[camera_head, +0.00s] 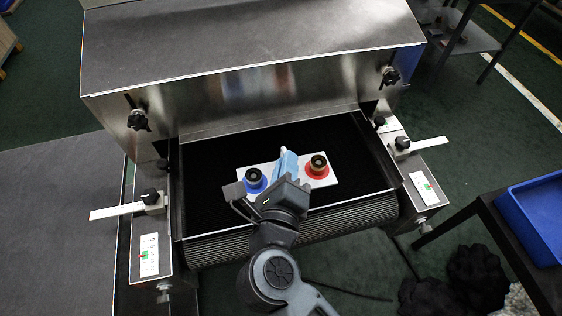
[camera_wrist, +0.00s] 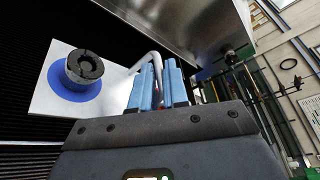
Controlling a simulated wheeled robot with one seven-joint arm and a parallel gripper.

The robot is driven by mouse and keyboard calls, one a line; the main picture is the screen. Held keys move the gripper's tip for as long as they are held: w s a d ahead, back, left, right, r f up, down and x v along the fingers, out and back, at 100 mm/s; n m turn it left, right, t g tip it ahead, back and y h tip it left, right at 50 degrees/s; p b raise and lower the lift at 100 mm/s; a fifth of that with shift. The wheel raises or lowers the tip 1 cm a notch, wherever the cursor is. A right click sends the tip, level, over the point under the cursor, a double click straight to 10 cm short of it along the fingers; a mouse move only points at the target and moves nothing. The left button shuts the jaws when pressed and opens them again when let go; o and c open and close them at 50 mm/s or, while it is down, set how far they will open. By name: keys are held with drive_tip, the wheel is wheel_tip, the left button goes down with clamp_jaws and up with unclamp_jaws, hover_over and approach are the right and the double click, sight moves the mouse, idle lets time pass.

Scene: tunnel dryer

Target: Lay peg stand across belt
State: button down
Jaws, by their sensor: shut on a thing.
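The peg stand is a white plate (camera_head: 331,180) with a blue disc (camera_head: 255,184) on the left and a red disc (camera_head: 317,171) on the right, each bearing a dark round peg. My gripper (camera_head: 287,161) is shut on the stand's middle handle. The wrist view shows the blue fingers (camera_wrist: 158,88) around the bent grey handle (camera_wrist: 149,58), with the white plate (camera_wrist: 45,99) beyond. The stand lies crosswise over the black belt (camera_head: 215,150); I cannot tell if it touches. My wrist hides part of the plate.
The steel dryer hood (camera_head: 265,92) stands behind the belt. Side rails with clamp knobs (camera_head: 151,195) and white guide bars (camera_head: 428,143) flank it. A blue bin (camera_head: 535,215) sits on a table at right. The belt is bare either side of the stand.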

drive_tip(key=w+f, duration=0.2)
drive_tip(key=w, duration=0.1)
drive_tip(key=w+a+f, duration=0.1)
drive_tip(key=w, duration=0.1)
drive_tip(key=shift+a, duration=0.1)
drive_tip(key=shift+w+f+b, duration=0.1)
drive_tip(key=shift+f+b, duration=0.2)
drive_tip(key=shift+f, duration=1.7)
drive_tip(key=c, duration=1.1)
unclamp_jaws()
drive_tip(key=shift+f, duration=0.1)
drive_tip(key=v, duration=1.2)
drive_tip(key=shift+b, duration=0.4)
